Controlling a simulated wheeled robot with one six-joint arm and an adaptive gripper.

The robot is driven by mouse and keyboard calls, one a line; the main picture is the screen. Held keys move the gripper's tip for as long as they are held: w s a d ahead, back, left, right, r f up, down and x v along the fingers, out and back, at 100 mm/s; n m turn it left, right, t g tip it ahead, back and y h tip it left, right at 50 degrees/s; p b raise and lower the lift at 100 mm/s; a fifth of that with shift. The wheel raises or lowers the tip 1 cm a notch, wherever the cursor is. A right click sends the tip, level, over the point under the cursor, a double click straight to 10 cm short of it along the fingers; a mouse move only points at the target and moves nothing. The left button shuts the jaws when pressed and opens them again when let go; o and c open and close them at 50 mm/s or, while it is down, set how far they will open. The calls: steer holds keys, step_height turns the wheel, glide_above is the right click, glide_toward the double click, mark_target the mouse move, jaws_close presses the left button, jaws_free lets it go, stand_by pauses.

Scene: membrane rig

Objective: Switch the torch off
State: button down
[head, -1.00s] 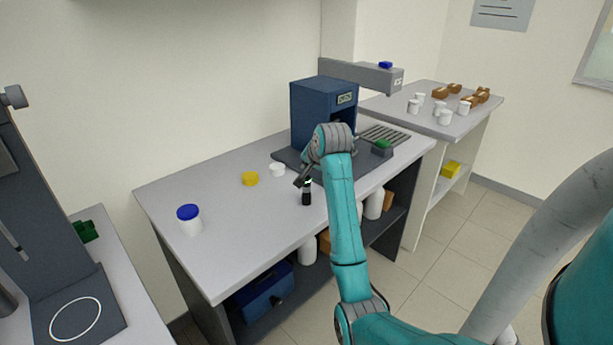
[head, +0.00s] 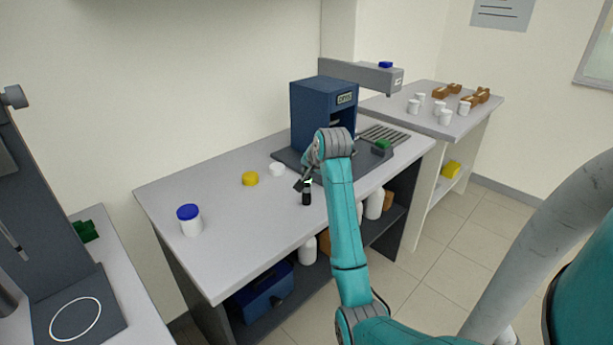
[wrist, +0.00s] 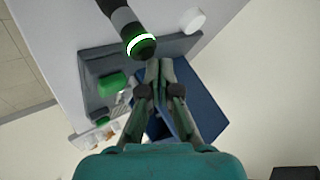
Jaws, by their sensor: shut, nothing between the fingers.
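The torch is a dark upright cylinder on the front part of the bench in the head view (head: 306,198), with a bright band near its top. In the wrist view the torch (wrist: 125,25) shows a glowing white ring and a green end. My gripper (head: 301,184) is shut and empty, close beside the torch's top in the head view. In the wrist view the fingertips of my gripper (wrist: 160,66) lie just beside the torch's green end, with a small gap in the picture. Whether they touch cannot be told.
A blue machine (head: 322,110) stands on a dark base behind the gripper, with a green block (head: 382,145) to its right. A white cap (head: 277,169), a yellow lid (head: 250,179) and a blue-lidded jar (head: 190,221) stand left of the torch. The bench's front left is clear.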

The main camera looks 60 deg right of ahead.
steer(key=shift+f, duration=0.25)
stand_by(0.3)
steer(key=shift+r, duration=0.85)
step_height(320, 180, up, 6)
stand_by(0.7)
stand_by(0.5)
